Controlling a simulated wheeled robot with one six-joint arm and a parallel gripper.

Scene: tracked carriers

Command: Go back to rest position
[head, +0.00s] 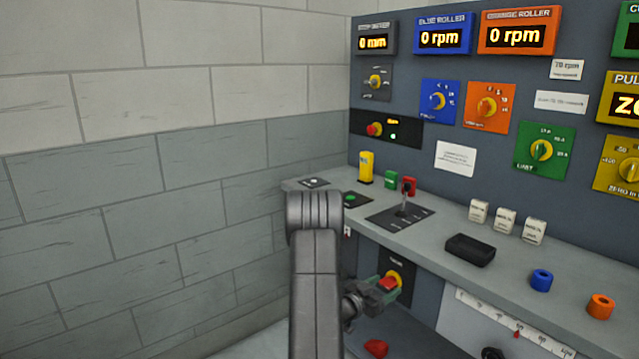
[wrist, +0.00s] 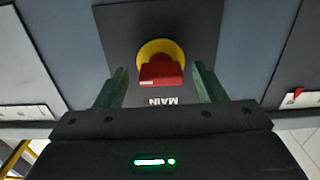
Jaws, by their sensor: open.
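My gripper (head: 383,293) is low in front of the console, below the shelf. In the wrist view my gripper (wrist: 158,72) is open, with one green finger on each side of a red rotary switch (wrist: 161,73). The switch has a yellow ring and sits on a dark plate (wrist: 125,30) marked MAIN, which appears upside down. The red switch also shows in the head view (head: 389,283), partly behind the fingers. I see no clear contact between the fingers and the knob.
Above my gripper the grey shelf (head: 480,262) carries a lever (head: 404,200), a yellow post (head: 366,167), a black box (head: 470,249) and blue (head: 541,281) and orange (head: 600,306) rings. A ruler strip (head: 515,325) is at lower right. A block wall (head: 150,200) is at left.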

